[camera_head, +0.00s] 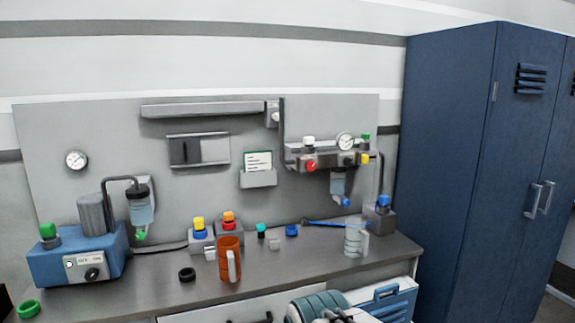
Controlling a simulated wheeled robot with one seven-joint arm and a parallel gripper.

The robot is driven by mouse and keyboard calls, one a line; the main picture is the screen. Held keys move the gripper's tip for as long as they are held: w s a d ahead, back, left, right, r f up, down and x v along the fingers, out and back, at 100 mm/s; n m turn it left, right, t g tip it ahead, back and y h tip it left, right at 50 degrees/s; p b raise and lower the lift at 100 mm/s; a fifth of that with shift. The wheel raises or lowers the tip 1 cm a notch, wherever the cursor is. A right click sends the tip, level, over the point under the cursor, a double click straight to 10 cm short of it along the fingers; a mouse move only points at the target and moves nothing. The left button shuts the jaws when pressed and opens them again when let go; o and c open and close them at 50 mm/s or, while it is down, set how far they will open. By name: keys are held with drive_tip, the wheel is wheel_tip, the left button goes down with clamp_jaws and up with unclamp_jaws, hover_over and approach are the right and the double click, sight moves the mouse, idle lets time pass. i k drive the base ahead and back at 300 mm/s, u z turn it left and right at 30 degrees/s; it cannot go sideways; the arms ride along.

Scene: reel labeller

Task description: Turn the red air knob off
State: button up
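The red air knob (311,166) is a small round knob on the front of the grey air unit (294,155) on the wall panel, right of centre. A round white-faced gauge (345,142) sits just right of and above it. A black knob (347,160) and a yellow fitting (365,159) are further right on the same unit. The red knob's exact turn is too small to read. A teal and grey part, probably of my arm, shows at the bottom edge, well below the knob. My gripper's fingers do not show.
The bench (142,293) holds a blue machine (55,264) at left, an orange mug (229,262), a clear mug (356,238), several small caps and a blue-capped bottle (383,204). A tall blue locker (445,150) closes off the right side. Space before the knob looks clear.

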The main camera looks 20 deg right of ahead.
sight(310, 167)
drive_tip(key=u, duration=0.05)
drive_tip(key=k, duration=0.5)
drive_tip(key=z, duration=0.35)
drive_tip(key=i, duration=1.35)
drive_tip(key=u, duration=0.75)
